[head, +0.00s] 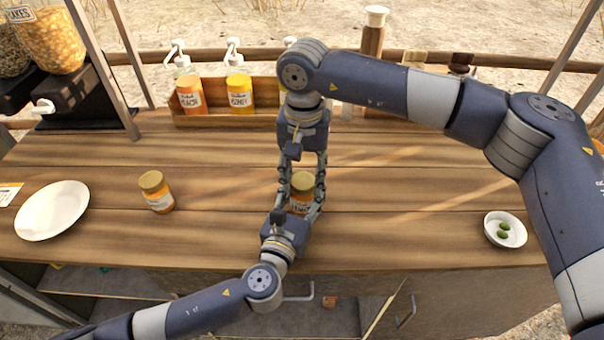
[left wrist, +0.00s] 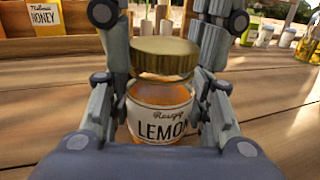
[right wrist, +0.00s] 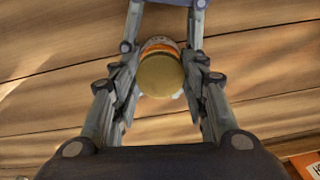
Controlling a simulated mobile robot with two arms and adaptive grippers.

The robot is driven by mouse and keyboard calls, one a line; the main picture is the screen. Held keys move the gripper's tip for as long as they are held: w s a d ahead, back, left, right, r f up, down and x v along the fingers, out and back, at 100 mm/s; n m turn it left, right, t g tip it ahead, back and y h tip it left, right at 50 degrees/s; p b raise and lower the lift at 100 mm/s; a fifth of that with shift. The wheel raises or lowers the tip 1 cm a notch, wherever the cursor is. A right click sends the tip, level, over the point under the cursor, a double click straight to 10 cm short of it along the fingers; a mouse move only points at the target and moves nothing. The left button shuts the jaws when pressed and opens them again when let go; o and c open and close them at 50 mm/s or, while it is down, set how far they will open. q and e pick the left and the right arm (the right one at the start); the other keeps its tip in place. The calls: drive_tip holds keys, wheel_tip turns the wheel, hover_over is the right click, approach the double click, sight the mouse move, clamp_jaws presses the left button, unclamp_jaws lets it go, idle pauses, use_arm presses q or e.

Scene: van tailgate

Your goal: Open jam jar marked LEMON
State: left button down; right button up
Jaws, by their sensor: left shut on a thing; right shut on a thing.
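The jam jar marked LEMON (left wrist: 160,112) stands upright with a gold lid (left wrist: 165,56) on top. In the left wrist view the label reads LEMON, and orange glass shows just under the lid; whether the lid is loose I cannot tell. My left gripper (head: 299,203) is shut around the jar's body from the front. My right gripper (head: 303,176) reaches down from above and is shut on the lid. The right wrist view looks down on the lid (right wrist: 161,74) between the fingers. In the head view the fingers partly hide the jar.
Another orange jar with a gold lid (head: 156,192) stands to the left, near a white plate (head: 52,210). A white bowl (head: 505,230) with green items is at the right. A wooden rack (head: 215,119) of bottles stands behind. The wood between is clear.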

sight(303, 181)
drive_tip(key=shift+n, duration=0.6)
use_arm(q)
drive_tip(key=shift+w, duration=0.1)
drive_tip(key=shift+a, duration=0.1)
use_arm(e)
drive_tip(key=shift+r, duration=0.15)
drive_tip(key=shift+r, duration=0.9)
drive_tip(key=shift+r, duration=2.05)
use_arm(q)
drive_tip(key=c, duration=0.8)
unclamp_jaws()
drive_tip(key=shift+o, duration=0.2)
